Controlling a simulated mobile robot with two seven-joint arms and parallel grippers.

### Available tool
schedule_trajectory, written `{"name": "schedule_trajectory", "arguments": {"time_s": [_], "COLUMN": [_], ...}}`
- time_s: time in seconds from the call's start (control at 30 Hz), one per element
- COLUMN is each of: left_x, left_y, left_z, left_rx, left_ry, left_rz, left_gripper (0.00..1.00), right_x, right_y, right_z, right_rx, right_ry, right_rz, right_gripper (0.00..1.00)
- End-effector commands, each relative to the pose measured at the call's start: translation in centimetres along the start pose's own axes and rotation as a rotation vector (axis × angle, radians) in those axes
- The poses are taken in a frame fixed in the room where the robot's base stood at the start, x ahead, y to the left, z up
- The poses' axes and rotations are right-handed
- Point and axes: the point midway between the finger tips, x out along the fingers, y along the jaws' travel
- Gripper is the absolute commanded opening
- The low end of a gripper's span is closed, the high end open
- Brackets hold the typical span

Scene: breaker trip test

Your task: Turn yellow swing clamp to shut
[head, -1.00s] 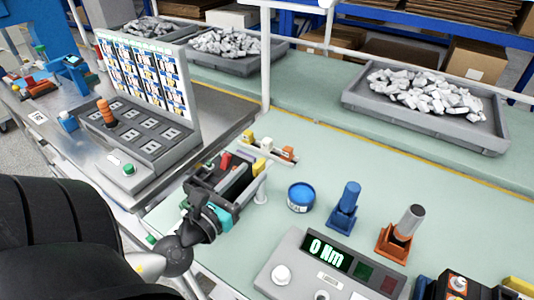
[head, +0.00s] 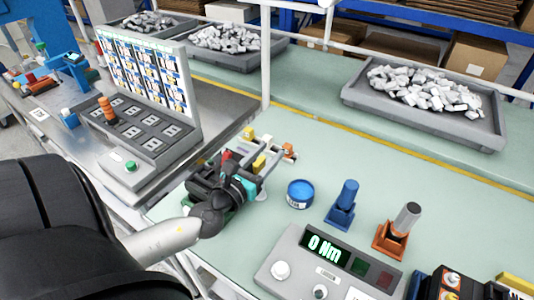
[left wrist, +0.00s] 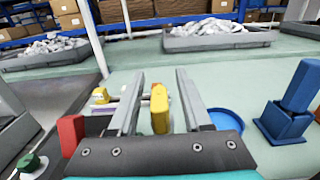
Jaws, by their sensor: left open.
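The yellow swing clamp (head: 259,163) is on the fixture at the near left edge of the green bench. It also shows in the left wrist view (left wrist: 159,108) as an upright yellow handle. My left gripper (head: 270,150) is open, its two grey fingers pointing away over the fixture. In the left wrist view the fingers (left wrist: 160,76) stand one on each side of the yellow handle, with gaps visible. The gripper body hides much of the fixture and the clamp's base. My right gripper is not in view.
A red part (left wrist: 71,135) sits left of the fingers. A blue round tub (head: 300,194), a blue holder (head: 343,205) and an orange holder (head: 397,232) stand to the right. A torque display box (head: 330,265) is in front. A small rack (head: 288,150) lies just beyond.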

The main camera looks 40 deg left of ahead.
Motion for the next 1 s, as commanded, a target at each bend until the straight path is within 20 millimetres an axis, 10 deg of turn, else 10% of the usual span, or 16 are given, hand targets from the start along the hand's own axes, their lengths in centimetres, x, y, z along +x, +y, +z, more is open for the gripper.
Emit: {"name": "schedule_trajectory", "arguments": {"time_s": [0.5, 1.0], "left_x": [-0.03, -0.03], "left_y": [0.00, 0.03], "left_z": [0.01, 0.06], "left_rx": [-0.001, -0.002], "left_ry": [0.000, 0.000], "left_rz": [0.001, 0.010], "left_gripper": [0.00, 0.00], "right_x": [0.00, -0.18], "right_y": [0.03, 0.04], "right_z": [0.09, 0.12], "right_rx": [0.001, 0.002], "right_ry": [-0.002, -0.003], "right_rz": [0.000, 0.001], "right_gripper": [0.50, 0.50]}}
